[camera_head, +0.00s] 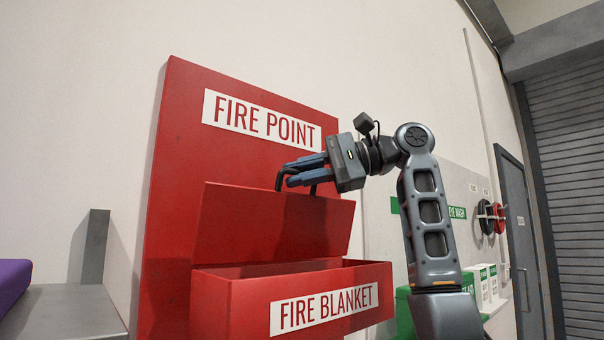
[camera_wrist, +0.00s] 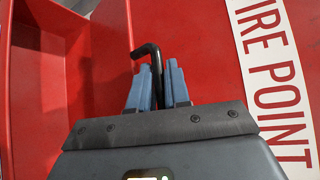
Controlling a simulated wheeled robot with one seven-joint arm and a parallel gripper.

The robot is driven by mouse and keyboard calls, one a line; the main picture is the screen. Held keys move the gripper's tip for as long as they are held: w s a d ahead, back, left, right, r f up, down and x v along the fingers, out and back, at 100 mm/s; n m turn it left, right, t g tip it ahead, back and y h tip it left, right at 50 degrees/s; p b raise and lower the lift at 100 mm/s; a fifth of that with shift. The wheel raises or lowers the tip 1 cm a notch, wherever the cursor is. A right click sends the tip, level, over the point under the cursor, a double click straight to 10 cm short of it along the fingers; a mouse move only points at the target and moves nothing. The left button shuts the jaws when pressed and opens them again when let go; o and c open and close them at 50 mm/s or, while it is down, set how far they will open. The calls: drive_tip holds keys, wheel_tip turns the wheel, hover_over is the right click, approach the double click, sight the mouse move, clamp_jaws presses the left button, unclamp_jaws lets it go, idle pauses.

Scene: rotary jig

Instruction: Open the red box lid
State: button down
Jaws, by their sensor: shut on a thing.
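The red box (camera_head: 230,305) marked FIRE BLANKET is mounted low on a red board. Its red lid (camera_head: 255,225) stands raised and leans back towards the board, so the top of the box is open. A black handle (camera_head: 279,180) is at the lid's upper edge. My gripper (camera_head: 303,173) is at that edge, with its blue fingers shut on the handle. In the wrist view the bent black handle (camera_wrist: 150,50) sticks out between the fingertips (camera_wrist: 158,80). The lid's inner side and most of the box's inside are hard to make out.
The red board (camera_head: 180,130) with a FIRE POINT sign (camera_head: 262,118) stands close behind the lid and my gripper. A grey bench (camera_head: 65,312) with a purple object (camera_head: 12,280) is at the left. Green and white boxes (camera_head: 485,285) and a grey door (camera_head: 520,240) are at the right.

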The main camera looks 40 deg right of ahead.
drive_tip(key=c, duration=1.2)
unclamp_jaws()
drive_tip(key=b+v, duration=0.2)
drive_tip(key=v, duration=0.5)
drive_tip(key=shift+s+d, duration=0.25)
drive_tip(key=shift+d, duration=0.05)
